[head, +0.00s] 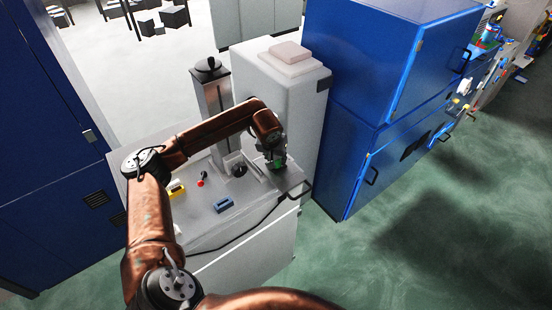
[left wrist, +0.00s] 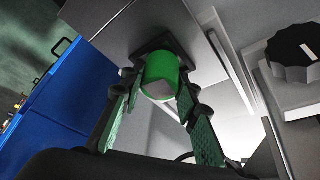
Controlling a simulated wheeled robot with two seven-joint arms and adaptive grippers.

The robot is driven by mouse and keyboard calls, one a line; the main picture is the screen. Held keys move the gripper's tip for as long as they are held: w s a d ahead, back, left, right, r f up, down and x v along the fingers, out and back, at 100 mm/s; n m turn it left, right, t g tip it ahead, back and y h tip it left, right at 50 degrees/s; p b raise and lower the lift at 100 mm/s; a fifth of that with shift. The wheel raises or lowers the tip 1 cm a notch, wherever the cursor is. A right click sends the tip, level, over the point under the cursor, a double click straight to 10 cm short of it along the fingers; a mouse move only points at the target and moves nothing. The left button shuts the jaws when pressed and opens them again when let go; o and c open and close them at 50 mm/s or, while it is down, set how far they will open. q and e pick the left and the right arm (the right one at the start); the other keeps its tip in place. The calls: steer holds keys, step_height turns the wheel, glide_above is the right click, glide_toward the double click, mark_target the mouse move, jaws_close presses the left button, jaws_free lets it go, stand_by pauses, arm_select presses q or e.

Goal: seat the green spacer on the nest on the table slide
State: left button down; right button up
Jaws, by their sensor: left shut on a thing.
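My left gripper (head: 276,160) is over the right end of the grey table, pointing down. In the left wrist view its two green-padded fingers (left wrist: 160,87) are shut on the green spacer (left wrist: 161,70), a short round piece with a pale patch on its near face. Just beyond the spacer is a dark square piece (left wrist: 143,52), apparently the nest, on a grey surface. The spacer overlaps it in view; I cannot tell whether they touch. In the head view the gripper largely hides the spacer and nest. My right gripper is not in view.
A blue block (head: 223,205), a yellow block (head: 177,191) and a small red-topped piece (head: 200,181) lie on the table (head: 205,230). A grey column (head: 212,100) stands behind. A tall white cabinet (head: 285,95) and a blue cabinet (head: 375,70) are close by.

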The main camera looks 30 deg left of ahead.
arm_select(q)
steer(key=shift+f, duration=0.2)
steer(key=c, duration=1.4)
jaws_free()
